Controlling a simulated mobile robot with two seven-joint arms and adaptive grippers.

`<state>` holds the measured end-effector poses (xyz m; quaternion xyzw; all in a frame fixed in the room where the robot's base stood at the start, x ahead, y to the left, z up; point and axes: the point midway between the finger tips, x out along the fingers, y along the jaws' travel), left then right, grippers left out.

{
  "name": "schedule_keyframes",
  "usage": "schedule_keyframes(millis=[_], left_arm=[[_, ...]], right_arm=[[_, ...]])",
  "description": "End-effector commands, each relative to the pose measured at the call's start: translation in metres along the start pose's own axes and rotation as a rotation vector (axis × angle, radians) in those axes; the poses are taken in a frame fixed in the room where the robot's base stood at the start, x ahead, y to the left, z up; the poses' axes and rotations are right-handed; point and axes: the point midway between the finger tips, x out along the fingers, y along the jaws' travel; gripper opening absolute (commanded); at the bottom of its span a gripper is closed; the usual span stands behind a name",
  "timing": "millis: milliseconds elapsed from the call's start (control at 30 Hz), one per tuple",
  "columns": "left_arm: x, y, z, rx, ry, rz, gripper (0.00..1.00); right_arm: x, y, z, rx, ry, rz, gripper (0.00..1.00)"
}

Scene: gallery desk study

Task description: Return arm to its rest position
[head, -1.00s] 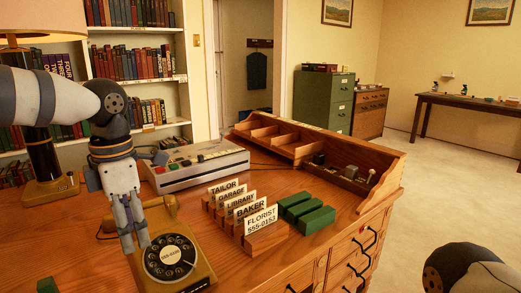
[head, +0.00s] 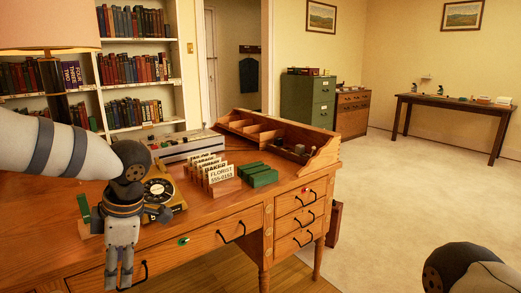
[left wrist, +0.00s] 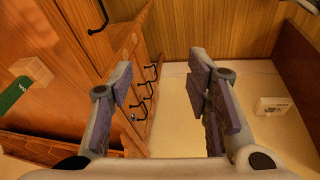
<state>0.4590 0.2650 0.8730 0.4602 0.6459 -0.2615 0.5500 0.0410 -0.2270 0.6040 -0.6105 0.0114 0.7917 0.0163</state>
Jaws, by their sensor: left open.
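My left gripper (head: 118,272) hangs pointing down in front of the desk's front edge in the head view, with nothing between its fingers. In the left wrist view my left gripper (left wrist: 162,95) has its two fingers wide apart and empty. The wooden desk (head: 225,222) is behind it, and the desk's drawer fronts (left wrist: 120,62) show at the left of the left wrist view. At the lower right of the head view a dark, rounded joint of my right arm shows; my right gripper is out of view.
A lamp (head: 50,38) stands at the left. A green cabinet (head: 307,100) stands behind. The pale carpet (head: 410,185) to the right is open.

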Motion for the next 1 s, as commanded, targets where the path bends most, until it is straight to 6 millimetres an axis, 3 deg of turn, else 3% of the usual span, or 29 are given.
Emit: schedule_keyframes(millis=[33,167,200,267,300,400,500,600,700,800,1000], left_arm=[[0.033,-0.007,-0.007,0.098,0.089,0.056,0.44],[0.122,-0.036,-0.016,0.54,0.259,0.246,0.44],[0.147,-0.057,-0.014,0.717,0.267,0.285,0.44],[0.179,-0.096,-0.01,0.969,0.237,0.313,0.44],[0.196,-0.125,-0.008,1.123,0.198,0.313,0.44],[0.225,-0.208,-0.015,1.449,0.056,0.261,0.44],[0.235,-0.289,-0.033,1.702,-0.116,0.166,0.44],[0.23,-0.355,-0.057,1.872,-0.276,0.064,0.44],[0.221,-0.397,-0.076,1.968,-0.391,-0.013,0.44],[0.215,-0.416,-0.086,2.01,-0.45,-0.05,0.44],[0.214,-0.419,-0.087,2.019,-0.464,-0.056,0.44]], right_arm=[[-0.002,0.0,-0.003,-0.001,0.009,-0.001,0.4],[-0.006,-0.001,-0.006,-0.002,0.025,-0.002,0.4],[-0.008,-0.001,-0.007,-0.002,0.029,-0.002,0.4],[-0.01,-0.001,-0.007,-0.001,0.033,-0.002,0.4],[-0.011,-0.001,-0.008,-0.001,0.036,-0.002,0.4],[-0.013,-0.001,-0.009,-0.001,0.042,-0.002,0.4],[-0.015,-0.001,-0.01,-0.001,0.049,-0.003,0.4],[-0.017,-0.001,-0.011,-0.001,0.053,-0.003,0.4],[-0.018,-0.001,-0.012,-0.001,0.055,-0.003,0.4],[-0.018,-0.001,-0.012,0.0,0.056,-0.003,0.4],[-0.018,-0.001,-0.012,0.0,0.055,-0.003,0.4]])
